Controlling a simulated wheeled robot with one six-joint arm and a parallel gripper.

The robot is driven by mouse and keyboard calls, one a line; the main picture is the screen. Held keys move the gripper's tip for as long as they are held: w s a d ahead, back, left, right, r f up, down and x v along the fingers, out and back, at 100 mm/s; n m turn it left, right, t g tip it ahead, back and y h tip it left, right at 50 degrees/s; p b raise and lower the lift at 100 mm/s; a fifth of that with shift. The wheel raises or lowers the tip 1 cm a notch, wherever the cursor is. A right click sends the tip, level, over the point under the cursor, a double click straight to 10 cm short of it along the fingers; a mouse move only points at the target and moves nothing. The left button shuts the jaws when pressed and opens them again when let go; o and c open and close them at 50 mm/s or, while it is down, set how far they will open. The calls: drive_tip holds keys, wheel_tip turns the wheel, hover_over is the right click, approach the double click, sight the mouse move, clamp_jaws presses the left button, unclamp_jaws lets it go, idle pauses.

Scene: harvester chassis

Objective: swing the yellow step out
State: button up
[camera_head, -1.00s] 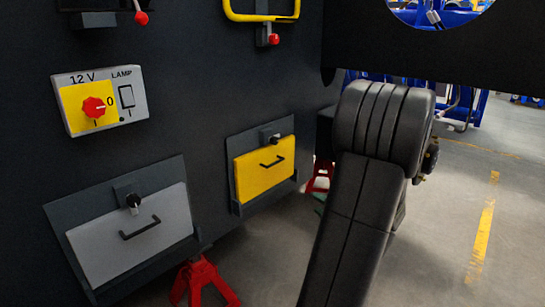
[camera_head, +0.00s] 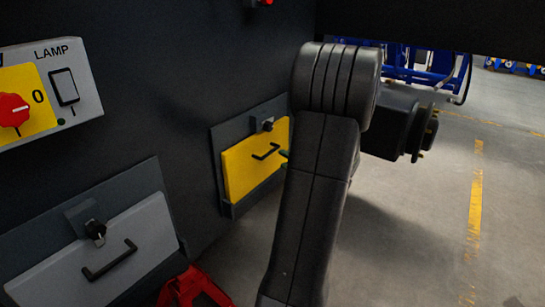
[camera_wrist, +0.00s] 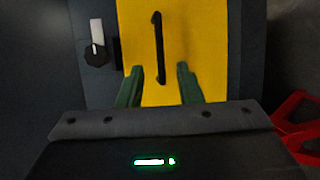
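The yellow step (camera_head: 248,165) is a flat yellow panel with a black bar handle (camera_head: 266,151), folded up in its dark frame on the chassis wall. A black knob (camera_head: 267,125) sits above it. In the wrist view the yellow step (camera_wrist: 200,50) is straight ahead, its handle (camera_wrist: 158,48) upright in the picture and the knob (camera_wrist: 96,52) to the left. My gripper (camera_wrist: 159,75) is open, its two green fingers apart on either side of the handle's line, short of the handle and empty. In the head view my arm hides most of the gripper; one green fingertip shows beside the panel.
A grey panel (camera_head: 95,255) with its own handle and knob is at lower left, below a lamp switch box (camera_head: 45,92). A red stand (camera_head: 193,288) is at the bottom. Open floor (camera_head: 420,220) lies to the right.

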drive_tip(key=b, duration=0.2)
approach(265, 160)
drive_tip(key=w+r, duration=0.1)
drive_tip(key=w+a+r, duration=0.2)
drive_tip(key=w, duration=0.1)
drive_tip(key=shift+r, duration=0.4)
drive_tip(key=shift+c, duration=0.2)
clamp_jaws()
